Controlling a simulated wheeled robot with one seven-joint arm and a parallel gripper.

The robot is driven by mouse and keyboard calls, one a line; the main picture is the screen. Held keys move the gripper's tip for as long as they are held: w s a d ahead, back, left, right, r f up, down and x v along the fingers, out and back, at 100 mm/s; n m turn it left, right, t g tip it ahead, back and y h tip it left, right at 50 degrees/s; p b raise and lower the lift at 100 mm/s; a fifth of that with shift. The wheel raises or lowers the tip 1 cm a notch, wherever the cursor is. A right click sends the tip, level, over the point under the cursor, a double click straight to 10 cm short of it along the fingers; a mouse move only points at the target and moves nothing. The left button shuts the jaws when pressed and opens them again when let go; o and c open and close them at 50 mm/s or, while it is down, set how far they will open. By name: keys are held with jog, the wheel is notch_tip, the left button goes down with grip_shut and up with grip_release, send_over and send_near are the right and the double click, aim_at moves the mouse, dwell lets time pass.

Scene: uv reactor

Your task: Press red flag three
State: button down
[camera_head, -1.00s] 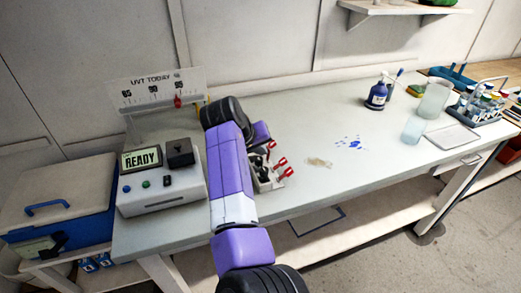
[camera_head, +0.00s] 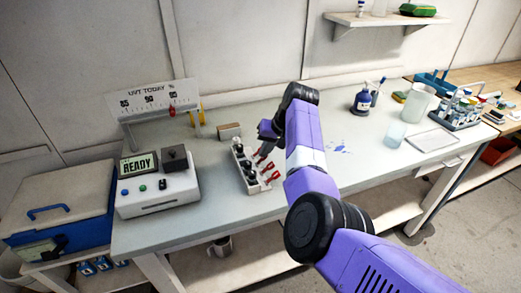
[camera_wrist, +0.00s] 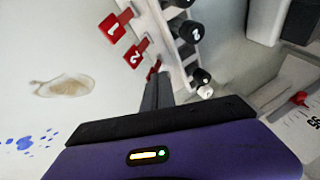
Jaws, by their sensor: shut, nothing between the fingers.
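A white rack (camera_head: 247,172) with several dark-capped vials stands on the bench, with red flags (camera_head: 272,177) along its right side. In the wrist view, the flag marked 1 (camera_wrist: 115,27) and the flag marked 2 (camera_wrist: 136,52) are readable. A third red flag (camera_wrist: 154,69) lies beyond them, partly hidden behind my fingers, its number unreadable. My gripper (camera_head: 266,130) is shut and empty at the far end of the rack. In the wrist view, my fingertips (camera_wrist: 159,80) appear right at the third flag; I cannot tell whether they touch it.
A white device (camera_head: 157,189) with a READY screen stands left of the rack. A UVT TODAY scale (camera_head: 155,101) stands behind it. A blue-and-white cooler (camera_head: 60,210) is at far left. A bottle (camera_head: 362,102) and beakers stand right. Bench space right of the rack is mostly clear.

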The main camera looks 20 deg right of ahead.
jog(key=shift+d+f+y, duration=0.1)
jog(key=shift+d+y, duration=0.05)
jog(key=shift+y, duration=0.15)
jog(key=shift+a+f, duration=0.3)
jog(key=shift+a, duration=0.45)
